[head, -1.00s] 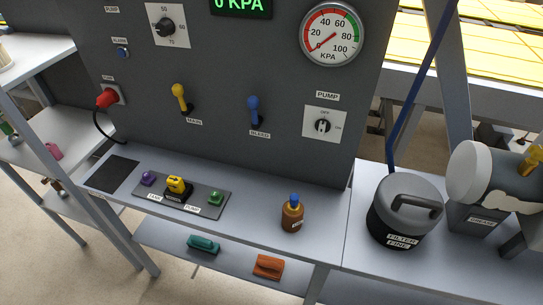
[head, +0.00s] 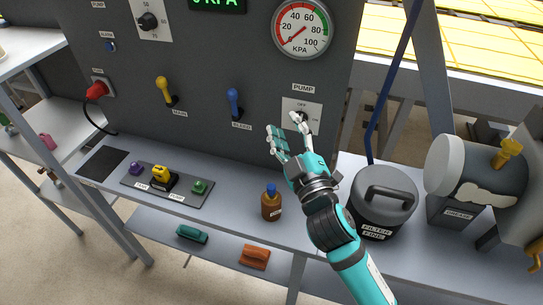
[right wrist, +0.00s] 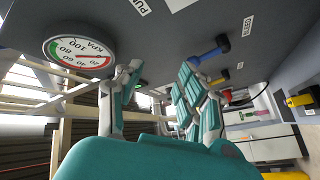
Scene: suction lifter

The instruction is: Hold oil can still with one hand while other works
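A small brown bottle with a blue cap (head: 271,206) stands upright on the bench shelf in the head view. It may be the oil can; its label is too small to read. My right gripper (head: 286,131) is raised above and right of the bottle in the picture, in front of the panel by the PUMP switch (head: 313,117), partly covering it. Its teal fingers are spread and empty, apart from the bottle. The fingers also show open in the right wrist view (right wrist: 158,85). My left gripper is not in view.
The panel carries a blue BLEED lever (head: 234,103), a yellow MAIN lever (head: 165,91) and a gauge (head: 302,28). A grey FILTER FINE canister (head: 382,203) and a GREASE unit (head: 478,170) stand at the right. Bare shelf lies around the bottle.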

